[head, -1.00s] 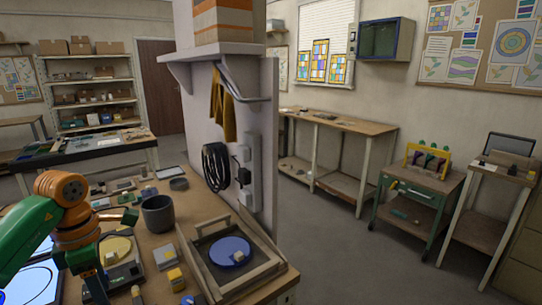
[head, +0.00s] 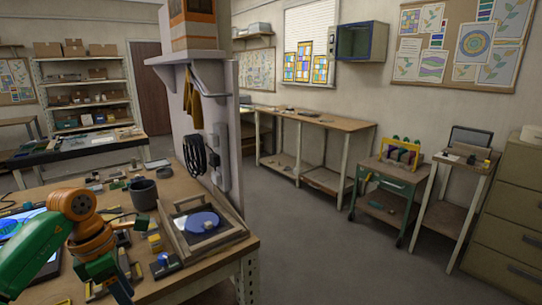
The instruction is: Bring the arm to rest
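My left arm (head: 75,220) comes in from the left over the workbench, orange at its joint with a green link. Its gripper (head: 122,292) hangs down near the bench's front edge, and the fingertips are too small and dark to tell whether they are open or shut. My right gripper is not in the view. The workbench (head: 185,270) holds a wooden tray (head: 222,240) with a blue disc (head: 202,222) in it, to the right of my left arm. A dark grey pot (head: 143,194) stands behind the arm.
Small blocks and tools lie around the arm on the bench. A partition with a coiled black cable (head: 195,153) rises behind the tray. A green cart (head: 388,190) and a small stand (head: 459,190) are at the right, before a filing cabinet (head: 515,225). The floor (head: 330,255) between is clear.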

